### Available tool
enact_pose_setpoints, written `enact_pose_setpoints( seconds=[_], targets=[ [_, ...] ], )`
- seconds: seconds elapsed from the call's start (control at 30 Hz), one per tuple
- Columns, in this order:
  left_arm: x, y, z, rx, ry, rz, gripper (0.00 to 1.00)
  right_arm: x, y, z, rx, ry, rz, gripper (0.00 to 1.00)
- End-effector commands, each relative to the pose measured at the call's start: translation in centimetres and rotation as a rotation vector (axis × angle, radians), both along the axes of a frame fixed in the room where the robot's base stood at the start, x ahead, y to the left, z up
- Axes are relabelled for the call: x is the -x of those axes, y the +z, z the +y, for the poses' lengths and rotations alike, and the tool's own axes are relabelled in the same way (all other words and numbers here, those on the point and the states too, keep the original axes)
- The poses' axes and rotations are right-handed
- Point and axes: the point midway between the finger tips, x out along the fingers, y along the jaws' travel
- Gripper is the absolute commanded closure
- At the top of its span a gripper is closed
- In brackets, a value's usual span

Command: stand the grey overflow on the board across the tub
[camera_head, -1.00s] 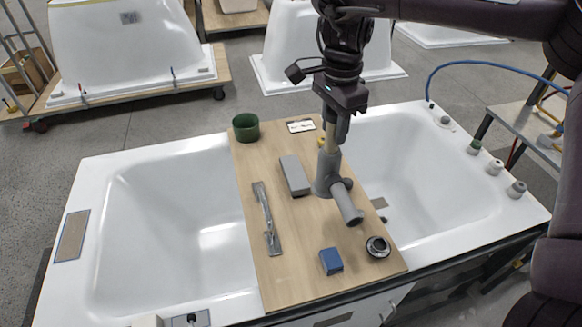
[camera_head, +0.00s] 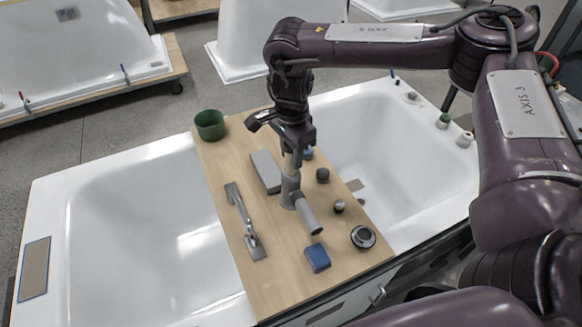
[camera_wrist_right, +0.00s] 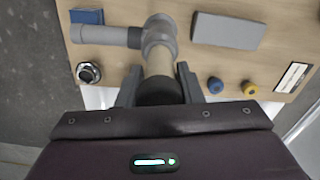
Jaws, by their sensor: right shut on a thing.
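The grey overflow (camera_head: 293,193) is a pipe fitting with a wide lower body, a side arm and a beige upper tube. It is upright over the wooden board (camera_head: 215,163), which lies across the white tub (camera_head: 130,220). My right gripper (camera_head: 293,148) is above it, shut on its upper tube. In the right wrist view, the gripper's fingers (camera_wrist_right: 160,88) flank the tube, with the overflow's grey body (camera_wrist_right: 158,38) beyond them. I cannot tell whether its foot touches the board. My left gripper is not in view.
Near the overflow are a grey block (camera_head: 266,171), a blue block (camera_head: 317,258), a round black-and-silver drain part (camera_head: 363,237) and a metal handle (camera_head: 243,222). A green cup (camera_head: 210,125) stands at the board's far end.

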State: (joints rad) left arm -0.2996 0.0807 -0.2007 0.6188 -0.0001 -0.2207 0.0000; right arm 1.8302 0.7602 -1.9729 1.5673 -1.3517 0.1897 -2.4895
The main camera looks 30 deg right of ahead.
Motion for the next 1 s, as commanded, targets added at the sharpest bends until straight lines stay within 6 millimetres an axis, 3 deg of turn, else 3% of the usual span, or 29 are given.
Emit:
enact_pose_setpoints(
  seconds=[0.13,0.5,0.8,0.83,1.0],
  targets=[
    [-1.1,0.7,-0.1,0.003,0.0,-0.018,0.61,0.0,-1.4,0.0,0.0,0.0,0.0,1.0],
    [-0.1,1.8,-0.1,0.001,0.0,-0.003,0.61,0.0,-5.7,0.0,0.0,-0.001,0.0,1.0],
    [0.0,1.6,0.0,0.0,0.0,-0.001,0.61,0.0,-6.0,0.0,0.0,0.0,-0.002,1.0],
    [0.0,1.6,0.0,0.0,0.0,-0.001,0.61,0.0,-6.0,0.0,0.0,0.0,-0.001,0.64],
    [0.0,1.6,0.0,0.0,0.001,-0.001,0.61,0.0,-6.0,0.0,0.0,0.0,-0.001,0.45]
  ],
)
